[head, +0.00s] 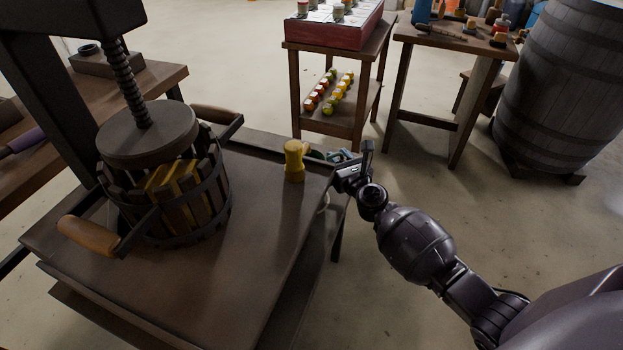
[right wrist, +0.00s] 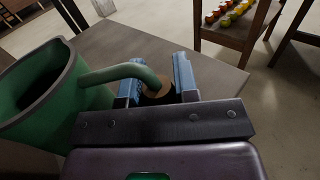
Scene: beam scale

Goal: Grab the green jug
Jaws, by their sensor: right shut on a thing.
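The green jug (right wrist: 38,98) is large and close at the left of the right wrist view, its open dark mouth tilted in the picture. Its curved green handle (right wrist: 125,73) reaches between the blue fingers of my right gripper (right wrist: 156,88), which is shut on it. A round brown thing with a tan rim shows just below the handle's end; I cannot tell what it is. In the head view my right gripper (head: 347,163) is at the right corner of the press table; I cannot clearly make out the jug there. My left gripper is out of view.
A yellow waisted object (head: 294,161) stands on the press table (head: 262,225), left of my gripper. A fruit press (head: 165,190) with wooden handles fills the table's left. Behind are a stand with small jars (head: 337,90), a workbench (head: 455,40) and a barrel (head: 562,85). Open floor lies between.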

